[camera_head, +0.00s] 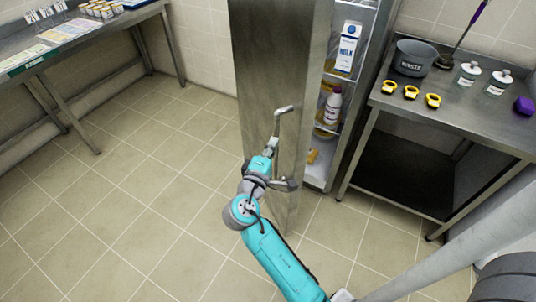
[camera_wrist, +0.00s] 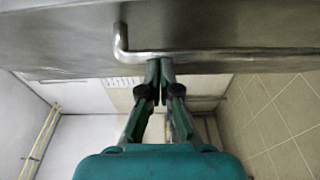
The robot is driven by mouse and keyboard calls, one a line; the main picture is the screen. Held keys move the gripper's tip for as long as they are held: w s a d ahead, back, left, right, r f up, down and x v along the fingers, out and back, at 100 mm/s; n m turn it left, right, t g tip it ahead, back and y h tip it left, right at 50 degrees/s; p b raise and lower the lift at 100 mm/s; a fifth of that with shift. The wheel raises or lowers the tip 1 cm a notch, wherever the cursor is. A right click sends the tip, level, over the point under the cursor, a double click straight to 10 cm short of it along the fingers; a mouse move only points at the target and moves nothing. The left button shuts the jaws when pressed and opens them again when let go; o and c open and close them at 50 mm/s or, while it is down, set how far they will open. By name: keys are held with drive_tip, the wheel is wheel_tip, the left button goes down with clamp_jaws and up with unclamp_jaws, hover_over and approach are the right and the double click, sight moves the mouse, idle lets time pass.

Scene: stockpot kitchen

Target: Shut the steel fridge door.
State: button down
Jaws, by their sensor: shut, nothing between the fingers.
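The steel fridge door (camera_head: 265,65) stands open. Its bent bar handle (camera_head: 279,122) is on the door face, and in the wrist view the handle (camera_wrist: 210,54) crosses just beyond my fingertips. My gripper (camera_head: 273,143) is at the lower part of the handle. In the wrist view my gripper (camera_wrist: 160,66) is shut and empty, with its fingertips at the bar; I cannot tell whether they touch it. The open fridge interior (camera_head: 318,150) shows to the right of the door, with a milk carton (camera_head: 346,48) and a white bottle (camera_head: 332,106) on its shelves.
A steel table (camera_head: 460,112) right of the fridge holds a grey pot (camera_head: 414,58), yellow items (camera_head: 411,92), white jars (camera_head: 468,73) and a purple object (camera_head: 524,106). Another table (camera_head: 75,50) stands at the left. The tiled floor (camera_head: 130,190) left of the door is clear.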

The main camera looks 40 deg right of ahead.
sight(292, 125)
drive_tip(key=shift+w+d, duration=0.2)
drive_tip(key=shift+d, duration=1.6)
drive_tip(key=shift+w+d, duration=0.15)
drive_tip(key=shift+d, duration=1.6)
